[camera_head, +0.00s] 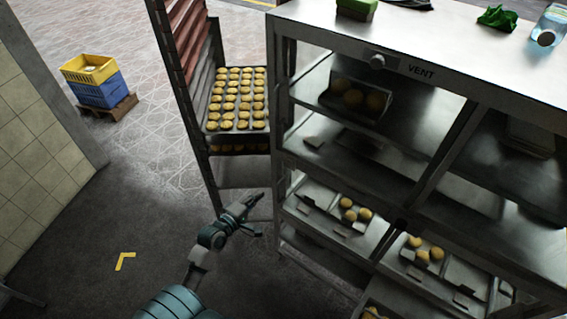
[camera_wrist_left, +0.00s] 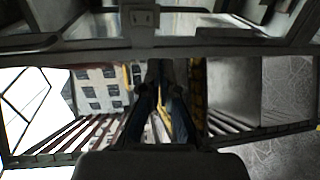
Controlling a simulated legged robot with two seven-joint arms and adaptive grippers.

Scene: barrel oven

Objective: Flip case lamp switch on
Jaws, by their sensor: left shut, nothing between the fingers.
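The metal display case (camera_head: 290,110) stands on the right in the head view. A small plate with a raised middle (camera_wrist_left: 140,17) sits on a dark metal bar at the top of the wrist view; it may be the lamp switch, but I cannot tell its position. My left gripper (camera_head: 254,202) is shut and empty, just left of the case's front post at lower shelf height. In the left wrist view its fingers (camera_wrist_left: 164,70) lie close together and point up toward the bar, below the plate. My right gripper is not in view.
A tall rack (camera_head: 185,60) with a tray of buns (camera_head: 238,100) stands left of the case. Shelves hold several buns. Crates (camera_head: 98,85) stand far left. The floor between is clear.

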